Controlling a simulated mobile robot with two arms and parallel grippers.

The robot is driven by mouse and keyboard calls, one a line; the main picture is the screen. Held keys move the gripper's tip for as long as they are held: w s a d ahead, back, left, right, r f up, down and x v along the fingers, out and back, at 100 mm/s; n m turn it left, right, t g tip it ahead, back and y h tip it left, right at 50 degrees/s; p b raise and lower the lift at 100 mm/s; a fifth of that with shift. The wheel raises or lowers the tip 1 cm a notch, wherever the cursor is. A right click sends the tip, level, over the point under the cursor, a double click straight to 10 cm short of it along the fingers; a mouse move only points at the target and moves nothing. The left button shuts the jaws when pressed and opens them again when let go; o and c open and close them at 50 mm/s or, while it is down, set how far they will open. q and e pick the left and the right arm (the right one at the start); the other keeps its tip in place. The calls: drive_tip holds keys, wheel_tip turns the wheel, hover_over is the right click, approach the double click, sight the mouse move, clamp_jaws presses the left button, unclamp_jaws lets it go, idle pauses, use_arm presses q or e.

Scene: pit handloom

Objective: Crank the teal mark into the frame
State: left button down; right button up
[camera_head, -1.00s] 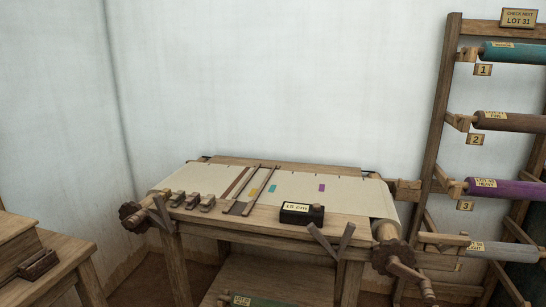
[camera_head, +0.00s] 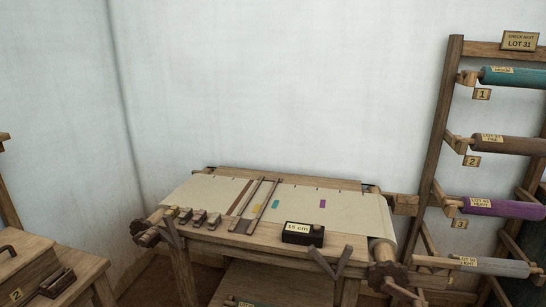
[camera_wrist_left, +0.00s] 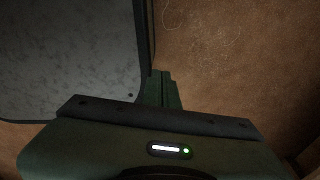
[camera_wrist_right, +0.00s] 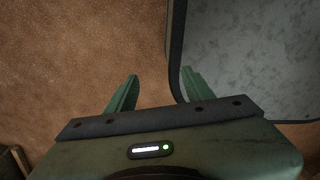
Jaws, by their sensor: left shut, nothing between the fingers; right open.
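The teal mark (camera_head: 276,204) is a small patch on the pale cloth (camera_head: 345,207) of the loom. It lies just right of the wooden frame (camera_head: 262,200), whose two slim bars cross the cloth. A yellow mark (camera_head: 257,208) shows by the frame, and a purple mark (camera_head: 323,204) lies farther right. The wooden crank (camera_head: 400,289) is at the loom's front right, below the cloth roll. My left gripper (camera_wrist_left: 162,77) is shut and empty over brown floor in the left wrist view. My right gripper (camera_wrist_right: 160,77) is open and empty over similar floor. Neither gripper shows in the head view.
A black block labelled 15 cm (camera_head: 303,233) and small wooden blocks (camera_head: 199,216) sit on the loom's front beam. A rack (camera_head: 444,130) with several coloured rolls stands at right. A wooden bench (camera_head: 70,262) stands at left.

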idle(0.7)
